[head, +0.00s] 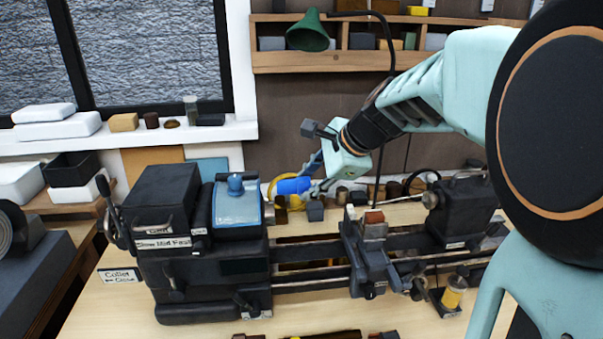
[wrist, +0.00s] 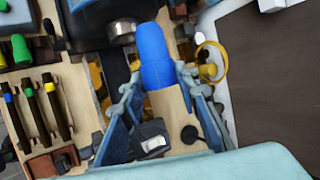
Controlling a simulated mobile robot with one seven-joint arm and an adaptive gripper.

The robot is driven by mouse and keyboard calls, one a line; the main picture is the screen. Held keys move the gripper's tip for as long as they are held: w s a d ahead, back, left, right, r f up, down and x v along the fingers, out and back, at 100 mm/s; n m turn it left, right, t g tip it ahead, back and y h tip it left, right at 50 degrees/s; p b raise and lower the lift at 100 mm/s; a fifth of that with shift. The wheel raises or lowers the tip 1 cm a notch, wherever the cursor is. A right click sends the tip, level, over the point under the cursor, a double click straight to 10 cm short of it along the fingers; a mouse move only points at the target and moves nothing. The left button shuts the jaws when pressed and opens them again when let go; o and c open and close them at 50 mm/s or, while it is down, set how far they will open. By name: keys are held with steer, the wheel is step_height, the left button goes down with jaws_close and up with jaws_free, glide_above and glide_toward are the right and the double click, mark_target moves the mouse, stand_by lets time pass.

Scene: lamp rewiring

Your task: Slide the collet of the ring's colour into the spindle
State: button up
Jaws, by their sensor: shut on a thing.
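A plain blue cylinder, the collet (head: 293,186), is held by my gripper (head: 308,180) just right of the lathe's headstock. It also shows in the wrist view (wrist: 153,50), pointing up and away between the two fingers of my gripper (wrist: 160,80), which are shut on its near end. The metal spindle nose (wrist: 122,30) is in the wrist view, left of the collet's far end and apart from it. In the head view the spindle's mouth is hard to make out beside the blue headstock cover (head: 237,204). A yellow loop (wrist: 212,60) lies right of the collet; I cannot tell whether it is the ring.
The lathe's carriage (head: 368,258) and tailstock (head: 462,210) stand to the right. A green lamp shade (head: 308,33) hangs behind. Green pieces (wrist: 20,48) and colour-banded tools (wrist: 31,104) sit at the left of the wrist view. A "Collet" sign (head: 119,275) lies front left.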

step_height(320, 180, down, 7)
steer(key=b, duration=0.5)
steer(key=shift+a, duration=0.45)
steer(key=shift+s+a+p, duration=0.15)
steer(key=shift+a+p, duration=0.4)
steer(key=shift+a, duration=1.55)
stand_by(1.3)
steer(key=o, duration=1.2)
steer(key=shift+o, duration=0.2)
